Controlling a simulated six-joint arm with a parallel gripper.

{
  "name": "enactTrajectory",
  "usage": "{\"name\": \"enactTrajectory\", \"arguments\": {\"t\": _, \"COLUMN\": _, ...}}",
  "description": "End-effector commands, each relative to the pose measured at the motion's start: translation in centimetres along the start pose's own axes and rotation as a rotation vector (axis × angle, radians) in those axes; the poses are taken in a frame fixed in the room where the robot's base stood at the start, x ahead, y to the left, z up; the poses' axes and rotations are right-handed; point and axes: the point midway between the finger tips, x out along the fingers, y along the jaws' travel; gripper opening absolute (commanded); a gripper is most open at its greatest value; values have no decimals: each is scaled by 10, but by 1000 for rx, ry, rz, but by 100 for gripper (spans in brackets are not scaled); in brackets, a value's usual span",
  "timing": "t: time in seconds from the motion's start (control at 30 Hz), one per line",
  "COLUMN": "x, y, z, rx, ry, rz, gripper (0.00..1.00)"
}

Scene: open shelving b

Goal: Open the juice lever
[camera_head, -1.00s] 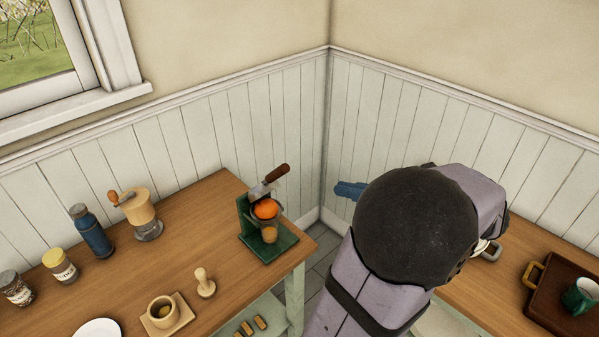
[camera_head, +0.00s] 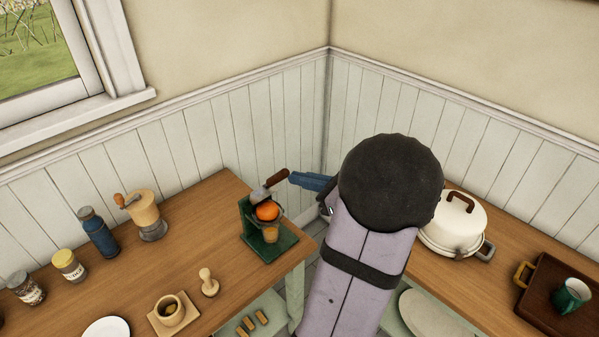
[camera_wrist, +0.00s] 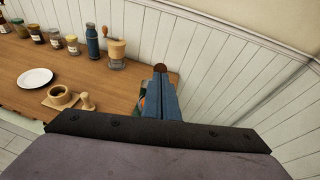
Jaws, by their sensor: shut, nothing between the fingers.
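The green juicer (camera_head: 248,222) stands at the right end of the left wooden counter. An orange (camera_head: 267,211) sits in it above a small glass of juice (camera_head: 271,236). Its lever (camera_head: 277,178) has a brown handle that slopes up to the right above the orange. My gripper (camera_head: 292,178) has blue fingers, shut and empty, with tips right beside the handle's end; I cannot tell if they touch. In the wrist view my gripper (camera_wrist: 160,76) covers most of the juicer, and the brown handle end (camera_wrist: 160,67) shows just beyond the fingertips.
A wooden grinder (camera_head: 146,212), a blue bottle (camera_head: 97,232) and jars stand left of the juicer. A mortar (camera_head: 169,310) and pestle (camera_head: 209,283) are in front. A white pot (camera_head: 455,225) and a brown tray (camera_head: 541,300) are on the right counter. Panelled walls close the corner behind.

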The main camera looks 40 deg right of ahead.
Motion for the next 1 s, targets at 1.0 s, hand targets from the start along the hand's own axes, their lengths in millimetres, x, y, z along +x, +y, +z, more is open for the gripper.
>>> {"name": "enactTrajectory", "arguments": {"t": 1.0, "x": 59, "y": -16, "z": 80, "rx": -2, "ry": 0, "rz": 5, "gripper": 0}}
